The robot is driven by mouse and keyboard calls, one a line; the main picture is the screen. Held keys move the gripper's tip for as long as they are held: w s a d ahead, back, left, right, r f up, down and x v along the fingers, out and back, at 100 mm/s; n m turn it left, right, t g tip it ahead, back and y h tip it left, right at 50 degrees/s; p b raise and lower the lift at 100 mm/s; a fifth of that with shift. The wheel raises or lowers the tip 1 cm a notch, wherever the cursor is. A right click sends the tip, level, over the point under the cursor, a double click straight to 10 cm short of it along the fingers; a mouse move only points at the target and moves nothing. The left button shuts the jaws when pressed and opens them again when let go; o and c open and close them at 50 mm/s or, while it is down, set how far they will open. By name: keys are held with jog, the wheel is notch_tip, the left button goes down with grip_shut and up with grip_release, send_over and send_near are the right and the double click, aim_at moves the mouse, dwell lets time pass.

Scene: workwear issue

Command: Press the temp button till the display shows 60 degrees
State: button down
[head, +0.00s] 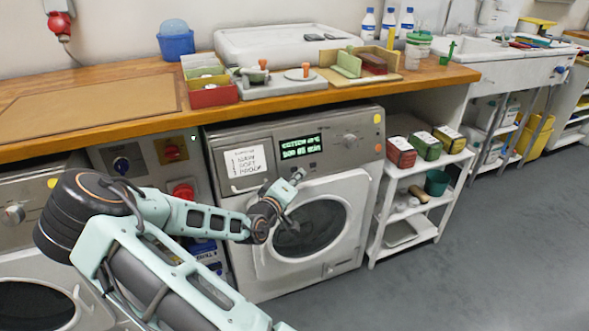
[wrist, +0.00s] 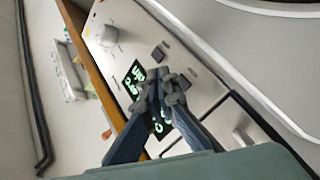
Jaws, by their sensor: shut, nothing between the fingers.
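The washing machine (head: 345,176) stands under the wooden worktop. Its lit green display (head: 301,147) has two lines; the upper seems to begin with "COTTON", but the temperature digits are too blurred to read. My gripper (head: 297,175) is shut and empty, in front of the machine's panel, below the display. In the wrist view the shut fingertips (wrist: 172,88) cover part of the display (wrist: 135,76). A dark button (wrist: 158,53) shows beyond the fingertips, and another seems partly hidden by them. I cannot read button labels or tell whether the fingertips touch the panel.
A dial (head: 349,138) sits right of the display, and a handwritten note (head: 246,168) is on the panel's left. The round door (head: 310,228) is below. A white shelf (head: 400,220) with boxes stands to the right. The grey floor (head: 480,250) is clear.

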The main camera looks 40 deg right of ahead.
jog(key=s, duration=0.2)
jog(key=s+r+p, duration=0.1)
jog(key=shift+s+a, duration=0.1)
jog(key=shift+a, duration=0.3)
dwell(2.5)
